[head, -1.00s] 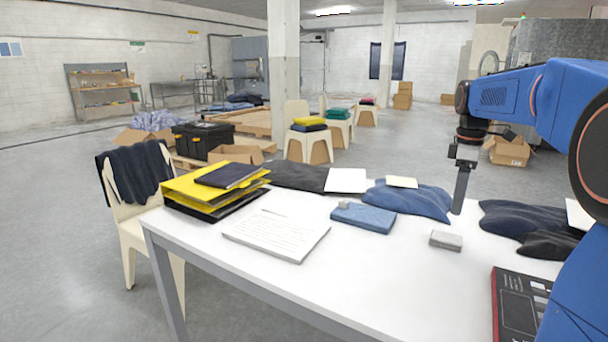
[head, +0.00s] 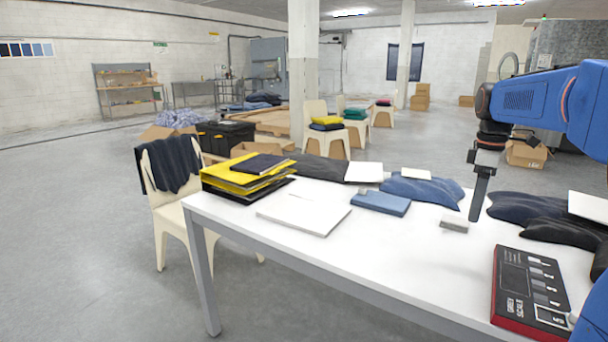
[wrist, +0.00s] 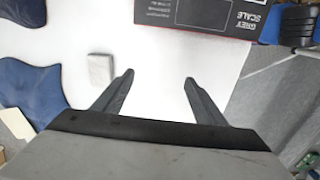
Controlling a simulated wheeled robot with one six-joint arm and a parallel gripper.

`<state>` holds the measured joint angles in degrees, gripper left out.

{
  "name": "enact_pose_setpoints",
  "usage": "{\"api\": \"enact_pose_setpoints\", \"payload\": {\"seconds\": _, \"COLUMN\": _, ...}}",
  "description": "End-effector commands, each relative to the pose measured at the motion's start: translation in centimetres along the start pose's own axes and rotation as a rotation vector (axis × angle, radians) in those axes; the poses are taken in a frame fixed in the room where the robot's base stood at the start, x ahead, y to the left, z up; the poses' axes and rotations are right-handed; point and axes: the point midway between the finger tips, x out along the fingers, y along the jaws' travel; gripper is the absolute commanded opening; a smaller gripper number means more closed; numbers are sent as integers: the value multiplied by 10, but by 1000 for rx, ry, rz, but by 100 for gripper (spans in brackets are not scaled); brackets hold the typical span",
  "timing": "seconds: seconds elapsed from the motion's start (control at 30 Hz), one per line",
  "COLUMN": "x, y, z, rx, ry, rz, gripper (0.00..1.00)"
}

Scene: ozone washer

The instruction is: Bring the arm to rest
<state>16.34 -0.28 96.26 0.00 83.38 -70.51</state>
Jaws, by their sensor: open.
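My blue arm (head: 545,105) reaches in from the right in the head view. My gripper (head: 477,205) points down above the white table (head: 400,257). In the wrist view my gripper (wrist: 160,85) has its two dark fingers spread apart with nothing between them. A small grey block (head: 454,224) lies on the table beside the gripper, apart from it. The block also shows in the wrist view (wrist: 100,69), left of the fingers.
A red and black grey-scale box (head: 530,292) lies at the table's right. Dark cloths (head: 530,209), a blue cloth (head: 425,190), a blue book (head: 381,203), paper (head: 303,213) and yellow folders (head: 245,175) occupy the table. A chair (head: 178,215) stands at its left.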

Motion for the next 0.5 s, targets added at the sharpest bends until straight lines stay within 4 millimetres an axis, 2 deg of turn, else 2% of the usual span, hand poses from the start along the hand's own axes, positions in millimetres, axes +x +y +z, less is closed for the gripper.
{"api": "enact_pose_setpoints", "payload": {"seconds": 0.27, "x": 0, "y": -30, "z": -2, "rx": 68, "ry": 12, "rz": 29, "gripper": 65}}
{"api": "enact_pose_setpoints", "payload": {"seconds": 0.5, "x": 4, "y": -70, "z": -2, "rx": 166, "ry": 35, "rz": 67, "gripper": 65}}
